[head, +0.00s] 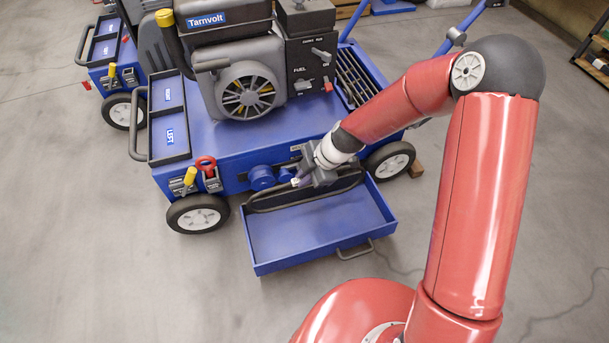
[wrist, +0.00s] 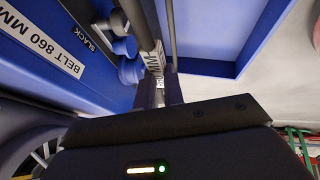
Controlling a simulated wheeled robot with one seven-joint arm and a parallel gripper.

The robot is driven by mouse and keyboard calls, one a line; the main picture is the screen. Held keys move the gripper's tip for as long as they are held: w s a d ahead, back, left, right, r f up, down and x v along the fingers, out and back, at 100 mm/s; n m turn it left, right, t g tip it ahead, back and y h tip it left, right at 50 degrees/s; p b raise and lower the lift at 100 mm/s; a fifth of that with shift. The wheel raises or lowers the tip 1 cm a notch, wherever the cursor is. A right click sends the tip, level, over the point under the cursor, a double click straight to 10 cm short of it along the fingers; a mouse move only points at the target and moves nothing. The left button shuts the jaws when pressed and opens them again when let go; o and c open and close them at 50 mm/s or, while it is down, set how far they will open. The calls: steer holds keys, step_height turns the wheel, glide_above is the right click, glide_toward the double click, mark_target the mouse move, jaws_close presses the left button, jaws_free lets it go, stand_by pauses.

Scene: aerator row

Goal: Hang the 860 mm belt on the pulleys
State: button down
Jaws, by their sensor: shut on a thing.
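The black belt (head: 268,206) shows as a long dark loop in front of the blue machine's lower front, over the back of the open drawer. My gripper (head: 299,181) is shut on it near the pulleys. The blue pulleys (head: 262,177) stick out of the front panel just left of my gripper, and show in the wrist view (wrist: 124,46) beside the belt. I cannot tell whether the belt touches them.
The panel carries a BELT 860 MM label (wrist: 48,45) and the word SLACK. The open blue drawer (head: 320,232) extends below my gripper. A red-handled and a yellow-handled part (head: 190,177) sit left of the pulleys. Clear floor (head: 120,270) lies to the left.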

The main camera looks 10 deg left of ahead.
steer(key=shift+w+a+f, duration=0.1)
steer(key=shift+f, duration=0.5)
steer(key=shift+w+a+r, duration=0.1)
steer(key=shift+w+a, duration=0.05)
steer(key=shift+w, duration=0.1)
steer(key=shift+w+a+p, duration=0.5)
steer(key=shift+w, duration=0.3)
steer(key=shift+b, duration=1.25)
steer(key=shift+w+a+b, duration=0.25)
steer(key=shift+w+a, duration=0.25)
steer(key=shift+w, duration=0.35)
steer(key=shift+w+a+b, duration=0.2)
steer(key=shift+w+a, duration=0.3)
steer(key=shift+w, duration=0.35)
steer(key=shift+w+a+b, duration=0.25)
steer(key=shift+w+a, duration=0.25)
steer(key=shift+w, duration=0.35)
steer(key=shift+f, duration=0.4)
stand_by(0.5)
